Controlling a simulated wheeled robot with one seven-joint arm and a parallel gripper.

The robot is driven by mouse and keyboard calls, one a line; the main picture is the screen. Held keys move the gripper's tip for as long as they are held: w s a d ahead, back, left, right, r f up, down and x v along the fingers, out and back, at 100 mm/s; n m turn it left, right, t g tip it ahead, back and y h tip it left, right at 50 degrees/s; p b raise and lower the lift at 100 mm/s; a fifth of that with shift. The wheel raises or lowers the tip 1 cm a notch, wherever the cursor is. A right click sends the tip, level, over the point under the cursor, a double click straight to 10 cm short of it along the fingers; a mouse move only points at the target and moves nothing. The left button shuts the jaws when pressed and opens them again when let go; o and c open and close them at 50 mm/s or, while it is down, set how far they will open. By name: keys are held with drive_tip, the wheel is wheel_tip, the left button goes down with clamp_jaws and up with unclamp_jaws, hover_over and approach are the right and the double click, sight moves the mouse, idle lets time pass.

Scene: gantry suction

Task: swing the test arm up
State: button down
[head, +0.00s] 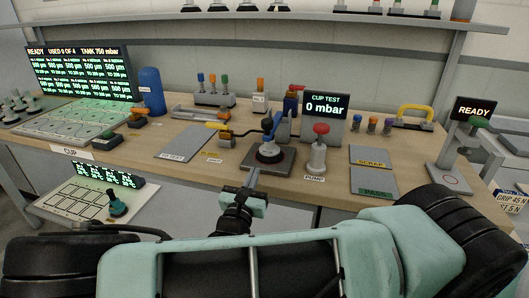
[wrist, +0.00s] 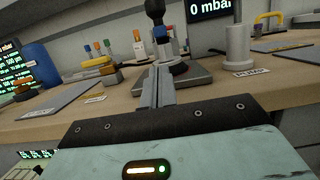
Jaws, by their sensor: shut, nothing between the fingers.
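The cup test stand has a dark grey base plate (head: 285,160) on the bench, with a black round pad on it. Above the pad stands a blue and black upright part, which seems to be the test arm (head: 268,133). In the wrist view a black knob (wrist: 155,9) tops a dark stem with blue below it. How far the arm is swung cannot be told. My gripper (head: 252,178) is shut and empty, at the front edge of the base plate, its fingers pointing at the stand. Its shut fingers also show in the wrist view (wrist: 158,85), below and in front of the knob.
The cup test display (head: 326,104) reads 0 mbar. The red-topped pump (head: 318,150) stands close on the right. The grey scrap and pass plates (head: 369,157) are empty. A blue tank (head: 151,90) stands at the left.

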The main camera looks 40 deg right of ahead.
drive_tip(key=p+x, duration=0.1)
drive_tip(key=x, duration=0.9)
drive_tip(key=shift+p, duration=0.3)
drive_tip(key=shift+r, duration=0.1)
drive_tip(key=shift+r+y+p, duration=0.3)
drive_tip(key=shift+r+p, duration=0.15)
drive_tip(key=shift+p, duration=0.4)
drive_tip(key=shift+g, duration=0.4)
